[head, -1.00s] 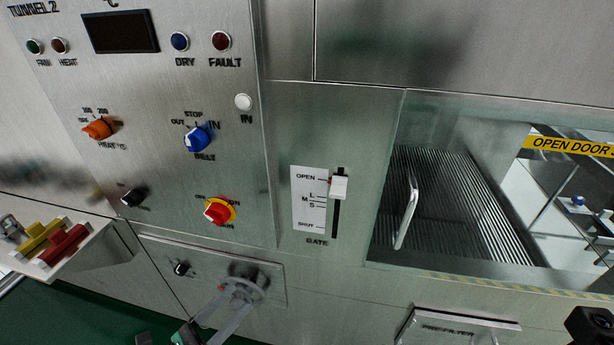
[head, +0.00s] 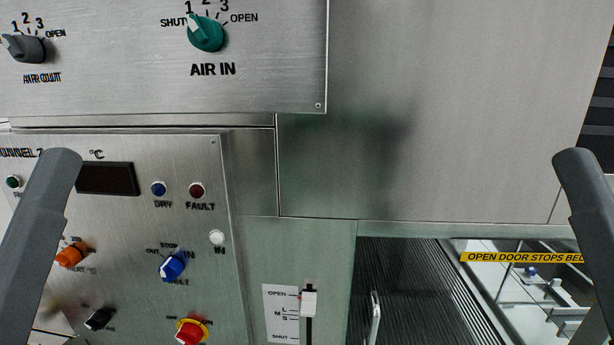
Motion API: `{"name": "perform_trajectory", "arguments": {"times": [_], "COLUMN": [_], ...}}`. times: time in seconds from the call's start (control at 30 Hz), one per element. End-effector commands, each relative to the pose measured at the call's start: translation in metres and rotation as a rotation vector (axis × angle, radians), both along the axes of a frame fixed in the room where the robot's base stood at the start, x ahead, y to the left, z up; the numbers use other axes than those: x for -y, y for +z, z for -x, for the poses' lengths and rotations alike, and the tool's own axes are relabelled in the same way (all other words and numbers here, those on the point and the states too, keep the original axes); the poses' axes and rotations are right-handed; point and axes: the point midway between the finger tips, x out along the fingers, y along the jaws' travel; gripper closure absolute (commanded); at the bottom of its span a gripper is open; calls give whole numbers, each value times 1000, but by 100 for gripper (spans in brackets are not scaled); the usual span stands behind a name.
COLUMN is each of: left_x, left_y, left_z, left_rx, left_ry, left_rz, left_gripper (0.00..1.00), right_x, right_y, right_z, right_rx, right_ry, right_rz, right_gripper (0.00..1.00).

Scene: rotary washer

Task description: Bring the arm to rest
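Two dark grey parts of my arms rise at the left and right edges of the head view.
Above are a teal AIR IN knob (head: 206,33) and a grey air knob (head: 23,47). At lower right is a clear door with a handle (head: 375,318) and a yellow sign (head: 520,257). Bare steel panelling (head: 450,120) fills the upper middle.

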Motion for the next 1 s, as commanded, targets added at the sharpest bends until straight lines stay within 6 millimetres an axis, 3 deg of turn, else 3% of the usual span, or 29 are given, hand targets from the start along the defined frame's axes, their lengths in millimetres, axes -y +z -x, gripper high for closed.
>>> {"name": "perform_trajectory", "arguments": {"times": [0.03, 0.4, 0.5, 0.6, 0.73, 1.0], "left_x": [0, 0, 0, 0, 0, 0], "left_y": [45, 221, 266, 298, 318, 316], "left_z": [0, -1, -1, -2, -2, -2], "left_rx": [-1, -4, -4, -5, -5, -5], "left_ry": [-1, -3, -4, -4, -4, -4], "left_rz": [1, 1, 2, 2, 2, 2], "left_gripper": [12, 12, 12, 12, 12, 12], "right_x": [0, 0, 0, 0, 0, 0], "right_y": [45, 221, 266, 299, 318, 316], "right_z": [0, -1, -1, -1, -1, -1], "right_rx": [-1, -2, -2, -2, -3, -4], "right_ry": [0, 0, 0, 0, 0, 0], "right_rz": [0, 0, 0, 0, 0, 0], "right_gripper": [50, 50, 50, 50, 50, 50]}}
